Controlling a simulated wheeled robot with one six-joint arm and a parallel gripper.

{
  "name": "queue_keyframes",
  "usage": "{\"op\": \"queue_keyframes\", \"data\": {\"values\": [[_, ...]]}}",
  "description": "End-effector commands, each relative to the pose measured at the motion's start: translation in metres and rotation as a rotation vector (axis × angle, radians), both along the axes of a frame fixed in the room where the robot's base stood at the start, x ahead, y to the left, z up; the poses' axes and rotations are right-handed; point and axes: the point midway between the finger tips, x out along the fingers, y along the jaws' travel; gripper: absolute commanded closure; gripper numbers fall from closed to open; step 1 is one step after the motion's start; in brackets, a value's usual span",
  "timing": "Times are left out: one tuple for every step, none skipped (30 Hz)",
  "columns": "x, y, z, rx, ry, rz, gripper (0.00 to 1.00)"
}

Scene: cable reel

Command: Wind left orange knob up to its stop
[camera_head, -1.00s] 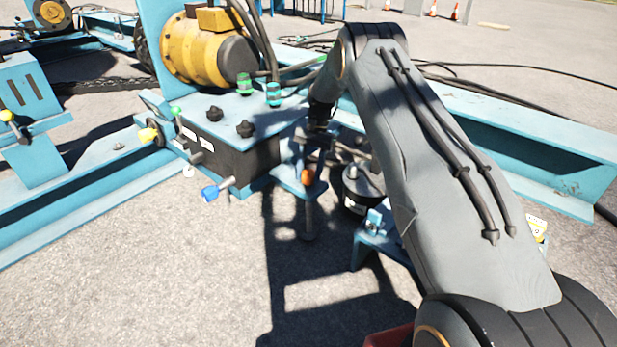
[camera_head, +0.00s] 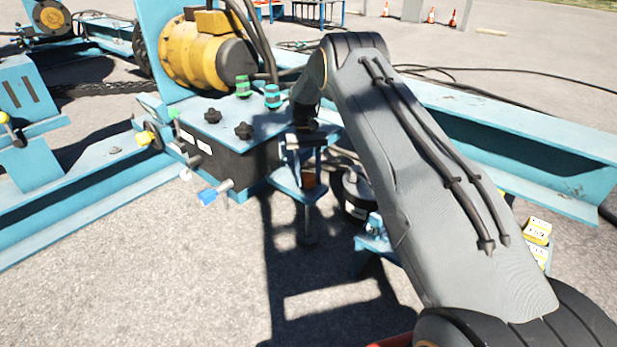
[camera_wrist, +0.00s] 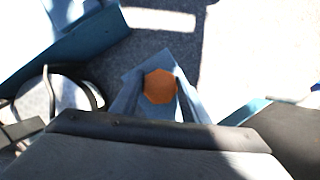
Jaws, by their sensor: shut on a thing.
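The orange knob (camera_wrist: 160,86) shows in the wrist view as a faceted orange top between the two fingers of my gripper (camera_wrist: 158,92). The fingers press it from both sides. In the head view the orange knob (camera_head: 309,180) sits on a small blue bracket plate (camera_head: 290,184) beside the dark control box. My gripper (camera_head: 307,165) comes down on it from above, partly in shadow. The knob's stop and the lower part of its screw cannot be made out clearly.
A dark box with a blue lid (camera_head: 215,117), two black knobs and green fittings stands to the left. A yellow motor (camera_head: 200,55) stands behind. Open pavement (camera_head: 130,270) lies in front.

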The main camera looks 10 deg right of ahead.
Motion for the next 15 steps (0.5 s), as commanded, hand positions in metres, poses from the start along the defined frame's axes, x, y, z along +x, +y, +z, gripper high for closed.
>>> {"op": "queue_keyframes", "data": {"values": [[0.0013, -0.0002, 0.0003, 0.000, -0.004, 0.004, 0.81], [0.0013, -0.0002, 0.0003, 0.000, -0.004, 0.005, 0.81], [0.0013, -0.0002, 0.0003, 0.000, -0.004, 0.006, 0.81], [0.0013, -0.0002, 0.0004, 0.000, -0.004, 0.008, 0.81], [0.0013, -0.0002, 0.0004, 0.000, -0.004, 0.008, 0.81], [0.0013, -0.0002, 0.0004, 0.000, -0.005, 0.008, 0.81], [0.0013, -0.0002, 0.0004, 0.000, -0.005, 0.008, 0.81], [0.0014, -0.0002, 0.0005, 0.000, -0.005, 0.008, 0.81], [0.0015, -0.0002, 0.0005, 0.000, -0.005, 0.007, 0.81], [0.0015, -0.0002, 0.0005, 0.000, -0.005, 0.007, 0.81], [0.0015, -0.0001, 0.0005, 0.000, -0.005, 0.006, 0.81], [0.0015, -0.0001, 0.0005, 0.000, -0.005, 0.006, 0.81], [0.0015, -0.0001, 0.0005, 0.000, -0.005, 0.006, 0.57], [0.0015, -0.0001, 0.0005, 0.000, -0.005, 0.006, 0.52], [0.0014, -0.0001, 0.0005, 0.000, -0.005, 0.006, 0.45]]}}
